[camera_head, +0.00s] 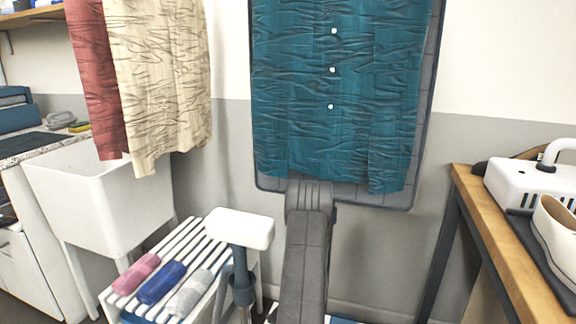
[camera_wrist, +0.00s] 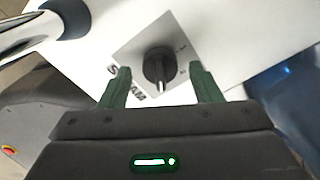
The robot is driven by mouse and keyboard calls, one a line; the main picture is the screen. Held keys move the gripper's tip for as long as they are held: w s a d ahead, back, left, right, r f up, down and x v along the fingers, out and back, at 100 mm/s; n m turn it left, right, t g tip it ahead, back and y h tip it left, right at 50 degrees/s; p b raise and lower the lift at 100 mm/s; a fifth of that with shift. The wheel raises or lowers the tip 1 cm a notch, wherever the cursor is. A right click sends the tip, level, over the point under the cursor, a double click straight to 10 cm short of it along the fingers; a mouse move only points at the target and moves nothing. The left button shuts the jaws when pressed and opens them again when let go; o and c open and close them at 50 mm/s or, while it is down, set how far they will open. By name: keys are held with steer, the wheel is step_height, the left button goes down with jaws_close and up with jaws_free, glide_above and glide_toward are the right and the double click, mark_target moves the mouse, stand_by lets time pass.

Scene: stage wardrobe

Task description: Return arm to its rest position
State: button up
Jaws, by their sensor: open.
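My gripper (camera_wrist: 158,75) shows in the wrist view with its two green fingers apart. A dark round knob (camera_wrist: 157,63) on a square grey plate lies between and just beyond the fingertips. The plate is on a white panel (camera_wrist: 235,25) and carries lettering that seems to read STEAM, partly covered by a finger. In the head view my dark arm (camera_head: 305,262) rises in front of the wall, and my gripper is not visible there.
A teal garment (camera_head: 335,95) hangs on a board ahead. A white slatted rack (camera_head: 190,240) holds rolled cloths. A white-topped stand (camera_head: 240,228) is left of my arm. A white sink (camera_head: 90,200) is at left, a wooden bench (camera_head: 490,225) at right.

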step_height(320, 180, up, 13)
steer(key=p, duration=1.2)
step_height(320, 180, down, 14)
steer(key=b, duration=1.3)
steer(key=shift+r+n+p, duration=0.4)
steer(key=shift+n+p, duration=0.1)
steer(key=shift+p, duration=0.2)
steer(key=shift+n+p, duration=0.3)
steer(key=shift+n, duration=0.1)
steer(key=n+p, duration=0.3)
steer(key=n, duration=0.1)
steer(key=shift+p, duration=0.3)
steer(key=shift+f+n+p, duration=0.1)
steer(key=shift+n+p, duration=0.55)
steer(key=shift+n, duration=0.25)
